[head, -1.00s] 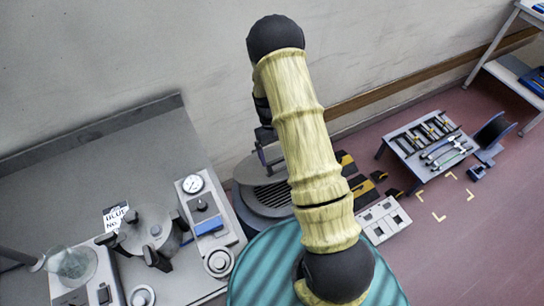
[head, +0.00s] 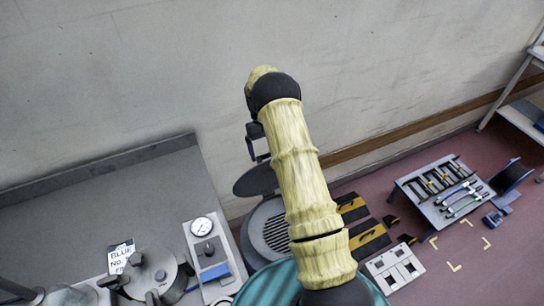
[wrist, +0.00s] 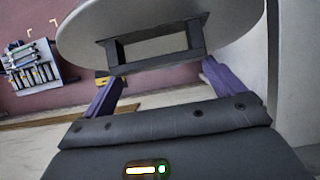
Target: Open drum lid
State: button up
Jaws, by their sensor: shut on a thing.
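The drum (head: 272,232) stands against the wall behind my arm, with a dark slatted top showing. Its round grey lid (head: 252,183) stands tilted up at the back of the drum, apart from the slatted top. In the wrist view the lid (wrist: 80,35) fills the upper part, with a dark rectangular handle (wrist: 152,63) on its face. My gripper (wrist: 163,74) has its purple fingers at the two ends of this handle and is shut on it. In the head view my arm hides part of the drum, and the fingers are not clear.
A grey bench (head: 80,215) on the left holds a lidded pot (head: 150,275) and a gauge panel (head: 208,250). A low tool table (head: 440,190) stands right. Striped floor plates (head: 368,238) and a white switch box (head: 394,268) lie near the drum. The wall is close behind.

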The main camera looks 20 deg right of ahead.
jog(key=w, duration=0.3)
jog(key=w+f+b, duration=0.1)
jog(key=w, duration=0.1)
jog(key=shift+a, duration=0.35)
jog(key=shift+w, duration=0.2)
jog(key=shift+d, duration=0.1)
jog(key=o, duration=1)
jog(key=shift+o, duration=0.2)
jog(key=shift+r, duration=0.1)
notch_tip(320, 180, up, 10)
jog(key=p, duration=0.6)
jog(key=shift+c, duration=0.2)
